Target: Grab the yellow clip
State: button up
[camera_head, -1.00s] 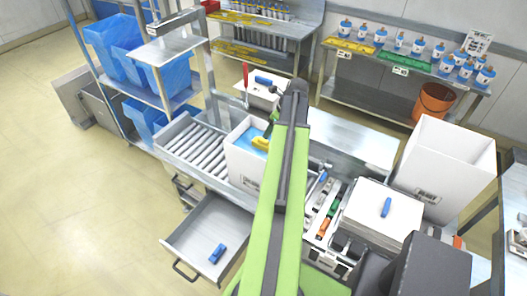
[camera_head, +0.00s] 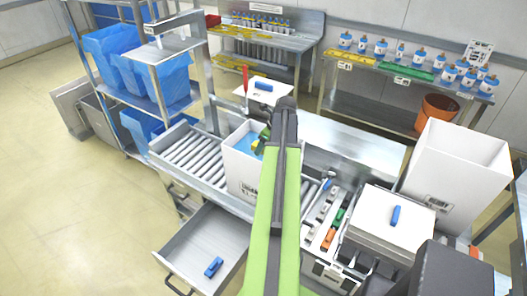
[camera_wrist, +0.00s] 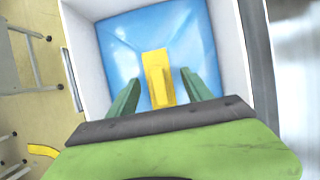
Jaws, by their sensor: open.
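The yellow clip (camera_wrist: 159,80) shows in the wrist view inside a white box (camera_wrist: 236,60) with a blue liner (camera_wrist: 183,35). It lies between the two green fingers of my gripper (camera_wrist: 160,88), which is open. I cannot tell whether the fingers touch it. The clip is mostly hidden there by my arm.
Blue clips lie in the open drawer (camera_head: 205,245), on the white paper stack (camera_head: 396,215) and on a white board (camera_head: 263,87). A tall white box (camera_head: 455,180) stands right.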

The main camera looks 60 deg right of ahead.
grip_shut()
jog(key=shift+r, duration=0.1)
jog(key=p+v, duration=0.2)
jog(key=w+p+v, duration=0.1)
jog(key=p+v, duration=0.2)
jog(key=shift+d+r, duration=0.1)
jog(key=shift+r, duration=0.2)
jog(key=s+d+r+p, duration=0.2)
jog(key=s+r+p, duration=0.3)
jog(key=s, duration=0.5)
jog(key=shift+s+r+p, duration=0.3)
jog(key=shift+p, duration=0.2)
